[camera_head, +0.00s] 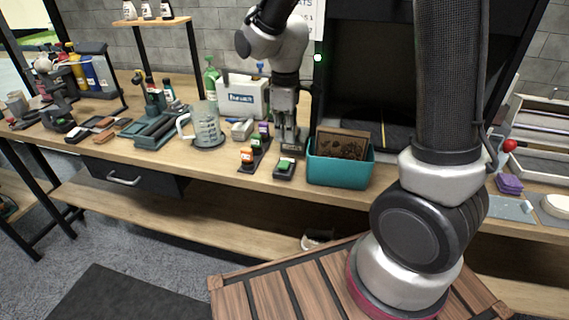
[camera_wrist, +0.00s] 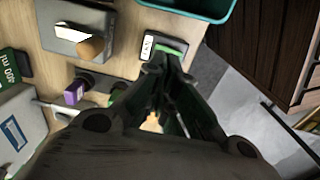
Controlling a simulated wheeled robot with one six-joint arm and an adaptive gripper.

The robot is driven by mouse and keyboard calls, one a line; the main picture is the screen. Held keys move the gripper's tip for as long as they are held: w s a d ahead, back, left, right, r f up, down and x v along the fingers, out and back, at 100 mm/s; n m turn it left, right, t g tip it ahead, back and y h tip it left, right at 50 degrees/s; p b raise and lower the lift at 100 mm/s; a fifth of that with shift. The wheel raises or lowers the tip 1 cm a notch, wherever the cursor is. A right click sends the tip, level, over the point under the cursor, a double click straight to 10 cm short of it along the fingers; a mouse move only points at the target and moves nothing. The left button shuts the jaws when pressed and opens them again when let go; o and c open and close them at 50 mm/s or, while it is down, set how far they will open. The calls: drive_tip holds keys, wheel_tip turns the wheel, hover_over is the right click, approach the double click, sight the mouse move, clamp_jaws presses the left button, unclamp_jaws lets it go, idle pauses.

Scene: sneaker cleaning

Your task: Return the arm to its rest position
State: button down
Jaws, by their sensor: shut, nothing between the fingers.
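My gripper (camera_head: 290,150) is shut and empty. It points down over the workbench (camera_head: 225,168), between the small bottle rack and the teal bin. In the wrist view its fingertips (camera_wrist: 166,62) are together, close to a small dark holder with a green top and a white label (camera_wrist: 150,46). That holder (camera_head: 284,168) stands near the bench's front edge in the head view. I cannot tell whether the fingertips touch it. The arm reaches forward, with its upper link and wrist at the top of the head view.
The teal bin (camera_head: 340,176) with a brown item inside stands just right of the gripper. A rack with small bottles (camera_head: 247,156), a glass jug (camera_head: 207,128) and a white box (camera_head: 242,98) stand to the left. The floor (camera_head: 150,260) in front is mostly clear.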

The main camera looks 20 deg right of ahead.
drive_tip(key=shift+r, duration=0.1)
idle(0.3)
drive_tip(key=s+d+r+m+t, duration=0.3)
drive_tip(key=s+d+r+m, duration=0.35)
drive_tip(key=d+r, duration=0.5)
drive_tip(key=s+d+r+m, duration=0.1)
drive_tip(key=s+r+m, duration=0.1)
drive_tip(key=s, duration=0.4)
drive_tip(key=s+d+r+m+t, duration=0.1)
drive_tip(key=s+d+m, duration=0.1)
drive_tip(key=s, duration=0.4)
drive_tip(key=shift+s+d+r+m, duration=0.2)
drive_tip(key=shift+r+m, duration=0.15)
